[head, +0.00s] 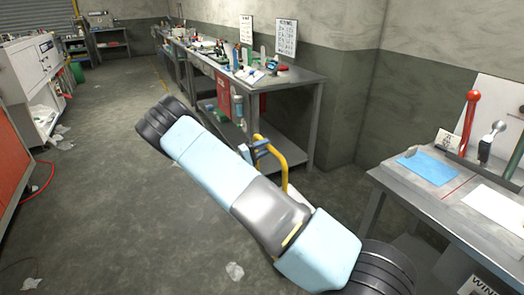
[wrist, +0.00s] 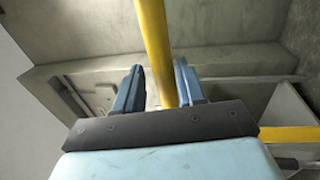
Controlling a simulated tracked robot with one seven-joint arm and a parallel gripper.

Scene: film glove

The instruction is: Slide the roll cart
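The roll cart shows mainly as a yellow tubular handle (head: 284,158) in the middle of the head view, in front of the workbench. The rest of the cart is mostly hidden behind my arm. My gripper (head: 260,148), with blue fingers, is at the upper left part of this handle. In the wrist view, the yellow handle bar (wrist: 153,35) runs down between the two fingers of my gripper (wrist: 160,68). The fingers stand apart, with a gap visible between the left finger and the bar. The right finger is close to the bar; contact cannot be told.
A cluttered workbench (head: 313,82) stands behind the handle against the wall. Another table (head: 408,192) with a blue sheet is at the right. A white machine (head: 30,78) and a red cabinet (head: 10,150) line the left. The floor (head: 110,200) between is mostly open, with scraps.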

